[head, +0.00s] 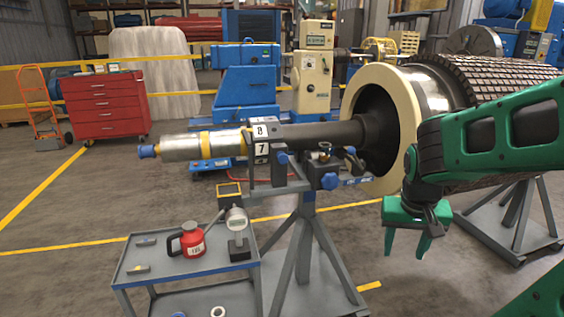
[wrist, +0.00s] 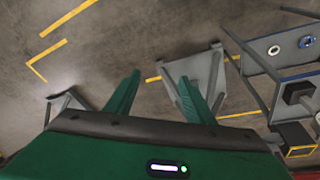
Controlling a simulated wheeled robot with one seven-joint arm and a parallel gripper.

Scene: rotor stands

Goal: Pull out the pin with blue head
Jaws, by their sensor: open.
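Several blue heads show on the grey rotor stand (head: 305,215) in the head view. One blue knob (head: 330,181) is on the front of its bracket, and another blue knob (head: 282,158) is on the clamp beside the number plates. I cannot tell which of them is the pin's head.
A grey cart (head: 190,265) at the front left holds a red can (head: 188,240) and a gauge (head: 238,225). The large rotor (head: 480,90) with a cream ring (head: 385,120) is behind my arm. Open floor lies below my gripper.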

